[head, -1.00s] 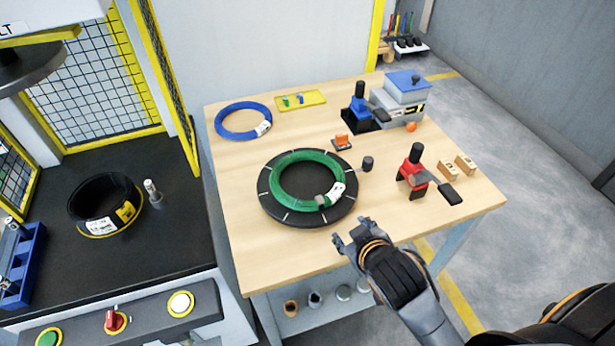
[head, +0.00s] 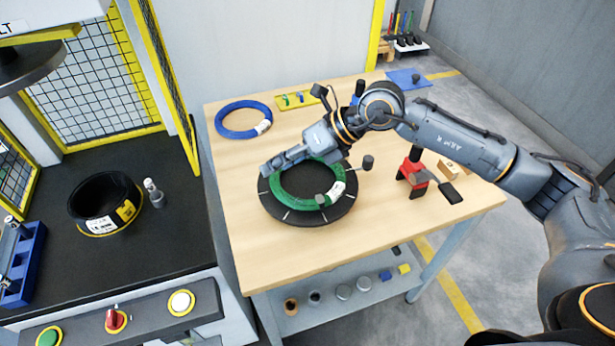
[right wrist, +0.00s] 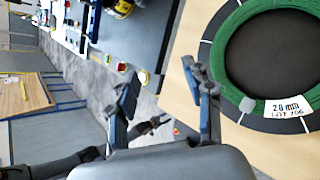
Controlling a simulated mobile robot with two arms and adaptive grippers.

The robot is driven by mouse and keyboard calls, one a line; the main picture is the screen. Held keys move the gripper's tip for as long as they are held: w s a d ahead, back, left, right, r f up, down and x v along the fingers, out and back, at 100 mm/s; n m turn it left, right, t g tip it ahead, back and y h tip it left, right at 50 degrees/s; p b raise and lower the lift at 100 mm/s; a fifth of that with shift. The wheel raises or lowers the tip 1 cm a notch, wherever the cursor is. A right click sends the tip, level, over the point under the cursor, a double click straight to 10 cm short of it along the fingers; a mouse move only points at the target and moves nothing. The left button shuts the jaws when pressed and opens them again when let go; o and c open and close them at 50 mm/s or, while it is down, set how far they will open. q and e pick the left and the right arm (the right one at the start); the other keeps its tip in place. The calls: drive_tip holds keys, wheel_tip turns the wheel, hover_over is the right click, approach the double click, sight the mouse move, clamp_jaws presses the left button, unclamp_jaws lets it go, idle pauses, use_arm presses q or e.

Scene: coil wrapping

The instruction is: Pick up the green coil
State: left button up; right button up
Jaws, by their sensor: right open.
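The green coil (head: 294,200) lies flat on a round black disc (head: 273,208) with white marks on the wooden table.
A blue coil (head: 242,133) and a yellow tray (head: 285,104) lie at the back of the wooden table (head: 242,238). A red clamp-like tool (head: 412,175) stands at the right. A black coil (head: 105,203) is on the dark bench to the left. The table's front left is clear.

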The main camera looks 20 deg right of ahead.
drive_tip(key=w+d+m+h, duration=0.15)
drive_tip(key=d+h, duration=0.25)
drive_tip(key=d, duration=0.4)
drive_tip(key=w+d+h, duration=0.2)
drive_tip(key=d+h, duration=0.1)
drive_tip(key=d, duration=0.6)
drive_tip(key=p, duration=0.2)
hover_over(339, 166)
drive_tip(key=shift+t, duration=0.3)
drive_tip(key=f, duration=0.8)
drive_tip(key=shift+s+d+f, duration=0.1)
drive_tip(key=shift+s+f, duration=0.05)
drive_tip(key=shift+s, duration=0.25)
drive_tip(key=shift+w+f+p, duration=0.35)
drive_tip(key=shift+f+p, duration=0.05)
drive_tip(key=shift+p, duration=0.15)
drive_tip(key=p+x, duration=0.1)
drive_tip(key=x, duration=0.2)
drive_tip(key=shift+w+f, duration=0.1)
drive_tip(key=shift+w, duration=0.2)
drive_tip(key=shift+w+f, duration=0.1)
drive_tip(key=shift+f, duration=0.35)
clamp_jaws()
drive_tip(key=shift+w+r, duration=0.1)
drive_tip(key=shift+r, duration=0.05)
